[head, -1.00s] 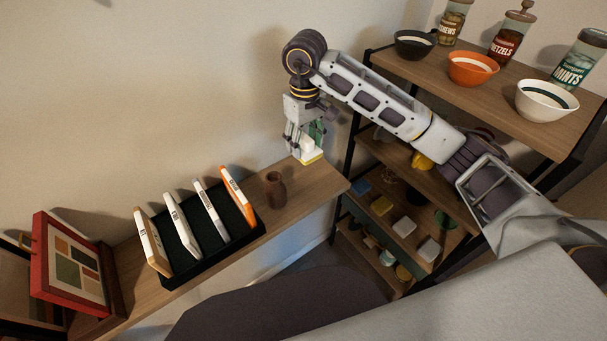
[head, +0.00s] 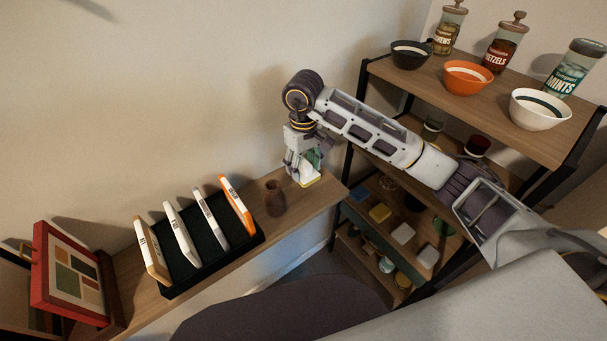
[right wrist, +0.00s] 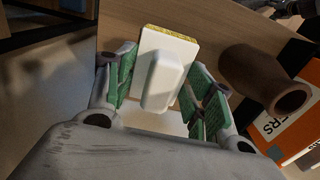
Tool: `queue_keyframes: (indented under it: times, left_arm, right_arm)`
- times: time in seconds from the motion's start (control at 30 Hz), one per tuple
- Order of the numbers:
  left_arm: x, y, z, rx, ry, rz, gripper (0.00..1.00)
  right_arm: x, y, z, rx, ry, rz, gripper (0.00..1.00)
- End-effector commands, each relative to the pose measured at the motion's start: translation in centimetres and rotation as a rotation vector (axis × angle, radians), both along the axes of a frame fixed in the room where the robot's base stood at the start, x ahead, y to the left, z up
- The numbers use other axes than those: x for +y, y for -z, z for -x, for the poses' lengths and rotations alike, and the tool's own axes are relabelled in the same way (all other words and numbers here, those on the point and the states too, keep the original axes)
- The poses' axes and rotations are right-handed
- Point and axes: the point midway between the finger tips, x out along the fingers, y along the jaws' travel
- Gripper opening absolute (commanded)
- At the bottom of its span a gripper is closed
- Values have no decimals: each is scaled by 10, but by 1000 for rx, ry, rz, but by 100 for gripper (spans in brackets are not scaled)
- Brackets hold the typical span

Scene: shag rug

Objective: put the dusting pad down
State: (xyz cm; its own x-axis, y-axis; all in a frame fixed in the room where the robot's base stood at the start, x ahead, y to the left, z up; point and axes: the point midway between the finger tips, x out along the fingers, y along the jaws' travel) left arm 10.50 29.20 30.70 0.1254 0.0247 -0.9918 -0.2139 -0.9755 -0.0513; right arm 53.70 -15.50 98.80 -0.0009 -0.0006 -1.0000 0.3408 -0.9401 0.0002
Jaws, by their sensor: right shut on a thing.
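The dusting pad (head: 309,182) is a white block with a raised white grip and a yellow edge. It is at the right end of the wooden wall shelf (head: 326,192); whether its underside touches the wood I cannot tell. My right gripper (head: 303,168) points down over it, shut on its grip. In the right wrist view the pad (right wrist: 181,50) shows between the green-lined fingers of my right gripper (right wrist: 163,100). My left gripper is not in view.
A brown vase (head: 275,199) stands just left of the pad. Further left is a black rack (head: 196,268) of upright cases and a red picture frame (head: 42,268). A shelving unit (head: 420,84) with bowls and jars is on the right.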

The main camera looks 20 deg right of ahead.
Motion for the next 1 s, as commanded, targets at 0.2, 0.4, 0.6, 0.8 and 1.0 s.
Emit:
queue_keyframes:
  times: [0.2, 0.4, 0.6, 0.8, 1.0]
  left_arm:
    - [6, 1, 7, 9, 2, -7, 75]
    - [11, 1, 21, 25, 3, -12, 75]
    - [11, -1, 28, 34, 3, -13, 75]
    - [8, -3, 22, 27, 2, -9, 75]
    - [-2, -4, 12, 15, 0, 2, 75]
  right_arm:
    - [0, 1, 0, 0, 0, 0, 24]
    - [0, 3, 0, 1, 0, 0, 24]
    - [0, 18, 1, 2, -1, 0, 24]
    - [0, 36, 1, 2, -1, 0, 24]
    - [0, 42, 0, -1, -1, 0, 24]
